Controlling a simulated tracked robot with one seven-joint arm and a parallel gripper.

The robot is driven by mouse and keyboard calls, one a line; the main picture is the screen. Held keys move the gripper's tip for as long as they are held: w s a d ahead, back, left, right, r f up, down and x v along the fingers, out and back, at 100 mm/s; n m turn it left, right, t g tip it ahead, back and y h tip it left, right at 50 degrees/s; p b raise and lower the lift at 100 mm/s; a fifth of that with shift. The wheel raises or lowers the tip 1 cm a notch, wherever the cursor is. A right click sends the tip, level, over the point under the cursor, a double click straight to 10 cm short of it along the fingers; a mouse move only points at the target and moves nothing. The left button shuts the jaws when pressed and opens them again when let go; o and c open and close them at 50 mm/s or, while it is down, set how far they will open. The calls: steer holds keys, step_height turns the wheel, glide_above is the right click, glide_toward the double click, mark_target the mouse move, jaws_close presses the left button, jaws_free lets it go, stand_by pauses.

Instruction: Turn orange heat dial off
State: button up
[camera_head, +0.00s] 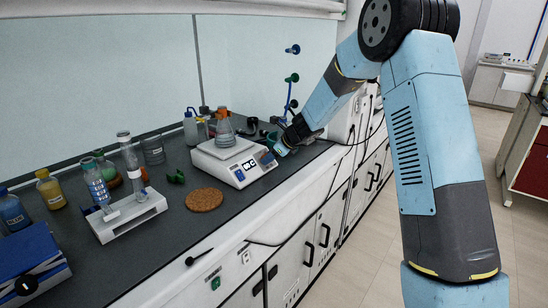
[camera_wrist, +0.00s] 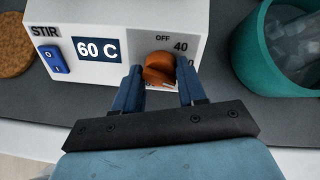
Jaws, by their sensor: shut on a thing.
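The orange heat dial (camera_wrist: 159,68) is on the front of the white hotplate stirrer, seen in the wrist view. Around it are the marks "OFF" above and "40" to its upper right; other marks are partly hidden. Its pale pointer mark is at the lower right. The display (camera_wrist: 97,49) reads 60 C. My gripper (camera_wrist: 158,82) is shut on the dial, one blue finger on each side.
A blue STIR switch (camera_wrist: 54,59) is left of the display. A teal container (camera_wrist: 250,50) stands close on the right. In the head view, a cork mat (camera_head: 204,200) and a tube stand (camera_head: 128,214) lie to the left.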

stand_by(0.4)
steer(key=o, duration=1)
steer(key=shift+f, duration=0.1)
steer(key=v, duration=1.3)
steer(key=shift+s+d, duration=0.15)
steer(key=shift+d, duration=0.05)
